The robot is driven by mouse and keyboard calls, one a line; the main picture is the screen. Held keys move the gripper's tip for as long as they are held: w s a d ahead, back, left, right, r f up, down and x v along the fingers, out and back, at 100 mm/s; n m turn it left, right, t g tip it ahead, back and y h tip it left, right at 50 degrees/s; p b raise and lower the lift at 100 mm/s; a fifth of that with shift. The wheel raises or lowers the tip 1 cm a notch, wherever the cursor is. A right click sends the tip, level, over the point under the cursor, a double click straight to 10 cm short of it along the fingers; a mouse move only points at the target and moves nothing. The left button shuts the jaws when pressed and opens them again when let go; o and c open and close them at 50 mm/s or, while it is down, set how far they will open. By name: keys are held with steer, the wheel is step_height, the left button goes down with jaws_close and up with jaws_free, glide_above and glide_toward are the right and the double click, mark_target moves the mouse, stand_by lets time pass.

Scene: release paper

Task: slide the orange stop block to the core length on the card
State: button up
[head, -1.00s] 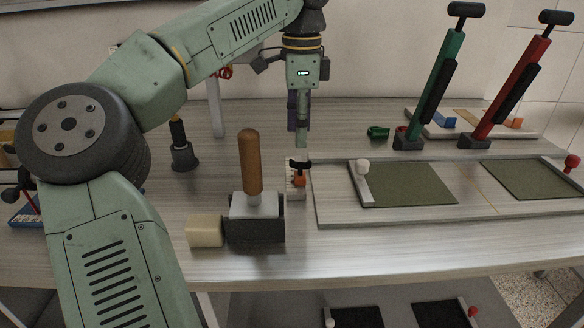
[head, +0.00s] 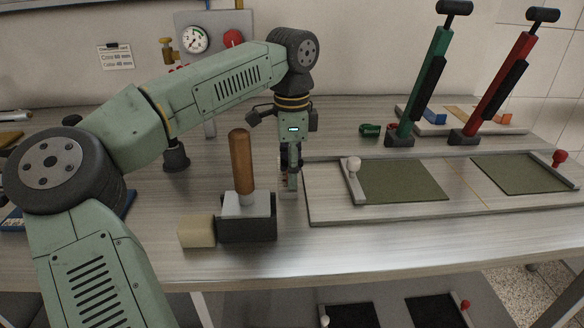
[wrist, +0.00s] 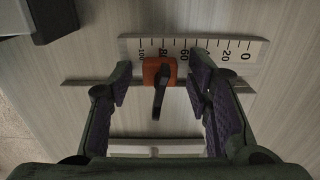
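The orange stop block (wrist: 151,69) with a black lever (wrist: 160,92) sits on a rail along a white scale (wrist: 195,44) in the wrist view. The scale numbers rise toward the left; the block stands just below the 80 mark. My gripper (wrist: 161,84) is open, with one finger on each side of the block and gaps to both. In the head view my gripper (head: 292,190) is down at the scale and mostly hides the block. The card (head: 116,57) on the wall seems to read core 80 mm and a second line of 40 mm.
A wooden-handled tamper (head: 241,165) in a dark block and a cream block (head: 197,231) stand left of my gripper. A board with green pads (head: 400,181) lies to the right. Green (head: 424,85) and red (head: 505,75) lever tools stand behind it.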

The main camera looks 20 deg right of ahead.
jaws_close()
stand_by(0.3)
steer(key=shift+w+r, duration=0.1)
